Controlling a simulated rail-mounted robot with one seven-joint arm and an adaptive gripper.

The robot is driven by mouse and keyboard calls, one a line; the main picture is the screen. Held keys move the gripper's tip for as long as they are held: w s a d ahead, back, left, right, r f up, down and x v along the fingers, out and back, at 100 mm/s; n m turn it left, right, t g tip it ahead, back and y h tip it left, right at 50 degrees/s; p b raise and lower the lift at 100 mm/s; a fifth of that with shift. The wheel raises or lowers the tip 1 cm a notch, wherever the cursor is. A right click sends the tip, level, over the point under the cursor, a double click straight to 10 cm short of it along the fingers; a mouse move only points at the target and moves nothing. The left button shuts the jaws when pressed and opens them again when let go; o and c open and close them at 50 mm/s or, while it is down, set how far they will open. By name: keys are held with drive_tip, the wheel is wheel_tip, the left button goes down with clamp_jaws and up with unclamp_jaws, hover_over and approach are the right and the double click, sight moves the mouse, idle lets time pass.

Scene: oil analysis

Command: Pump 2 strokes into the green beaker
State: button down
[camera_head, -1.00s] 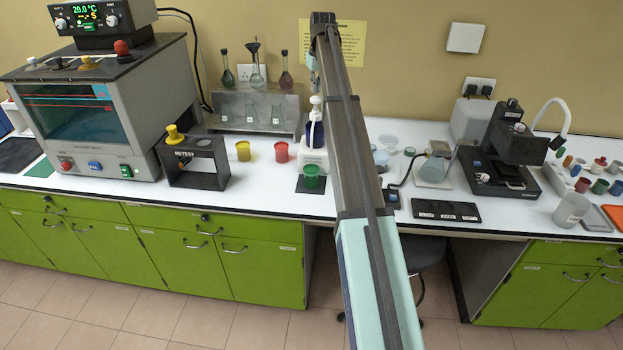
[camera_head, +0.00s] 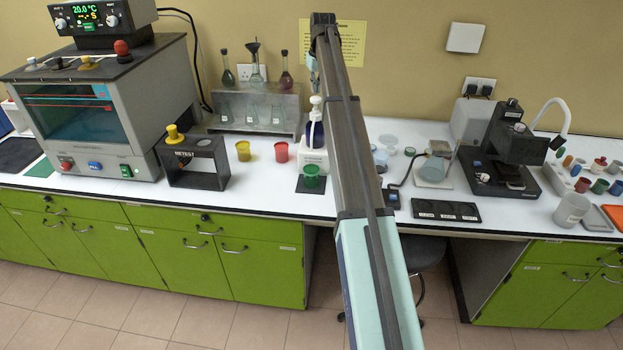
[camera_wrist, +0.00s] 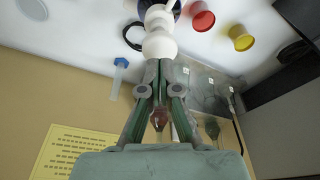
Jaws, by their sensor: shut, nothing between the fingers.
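The green beaker (camera_head: 311,176) stands upright on a dark pad at the front of the white base under the pump bottle. The dark blue pump bottle (camera_head: 315,135) has a white pump head (camera_head: 316,101); my arm partly hides the bottle. In the wrist view the white pump head (camera_wrist: 159,44) lies right at the tips of my gripper (camera_wrist: 160,64). My gripper is shut and empty, with its fingertips at the top of the head; whether they touch it I cannot tell.
A red beaker (camera_head: 281,152) and a yellow beaker (camera_head: 243,151) stand left of the bottle. Behind them is a metal rack (camera_head: 290,103) with flasks. A black frame (camera_head: 211,180) stands farther left. A dark tray (camera_head: 446,211) lies right of my arm.

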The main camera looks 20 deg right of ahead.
sight(316, 98)
drive_tip(key=shift+f, duration=0.2)
drive_tip(key=shift+f+b, duration=0.45)
drive_tip(key=shift+f, duration=1.45)
drive_tip(key=shift+s, duration=0.1)
drive_tip(key=shift+r, duration=0.2)
drive_tip(key=shift+r+p, duration=0.95)
drive_tip(key=shift+r, duration=1)
drive_tip(key=shift+f, duration=0.25)
